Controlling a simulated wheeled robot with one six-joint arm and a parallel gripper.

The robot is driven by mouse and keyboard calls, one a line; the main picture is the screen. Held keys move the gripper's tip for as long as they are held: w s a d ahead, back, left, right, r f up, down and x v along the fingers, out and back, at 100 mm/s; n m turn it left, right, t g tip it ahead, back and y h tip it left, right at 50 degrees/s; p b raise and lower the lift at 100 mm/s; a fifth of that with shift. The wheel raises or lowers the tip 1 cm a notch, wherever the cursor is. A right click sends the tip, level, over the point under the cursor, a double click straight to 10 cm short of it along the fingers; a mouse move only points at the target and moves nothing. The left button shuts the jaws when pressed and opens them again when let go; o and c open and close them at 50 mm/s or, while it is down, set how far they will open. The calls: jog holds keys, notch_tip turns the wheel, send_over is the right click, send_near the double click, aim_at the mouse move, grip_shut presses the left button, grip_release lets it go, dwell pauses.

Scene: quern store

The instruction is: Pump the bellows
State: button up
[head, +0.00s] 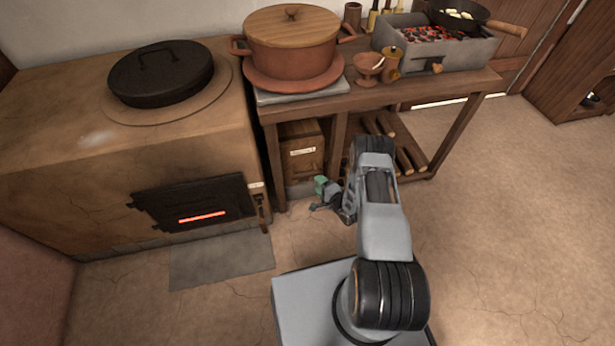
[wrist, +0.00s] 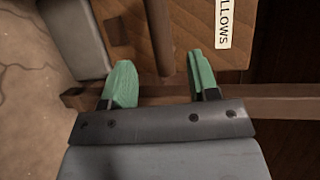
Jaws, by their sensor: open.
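The bellows (head: 302,152) is a brown wooden box with a white label, low under the table beside the stove. In the wrist view the bellows' label (wrist: 222,25) reads "LLOWS", its start cut off or out of sight. A brown wooden bar (wrist: 158,35) crosses in front of the bellows and ends between the finger lines; I cannot tell if it is the bellows' handle. My gripper (head: 322,194) is low in front of the bellows, to its lower right in the head view. In the wrist view its green fingers (wrist: 160,85) are apart with nothing held between them.
A wooden beam (wrist: 275,106) crosses just beyond my fingers. The table (head: 420,90) carries a big pot (head: 292,60) and a brazier with glowing coals (head: 450,52). The clay stove (head: 60,130) stands left, its hatch (head: 165,208) glowing. Logs (head: 404,160) lie on the lower shelf. The right floor is clear.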

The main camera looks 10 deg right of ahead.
aim_at(310, 176)
jog(key=b+x, duration=0.2)
jog(key=x, duration=0.6)
jog(key=shift+w+a, duration=0.15)
jog(key=shift+c, duration=0.4)
grip_shut()
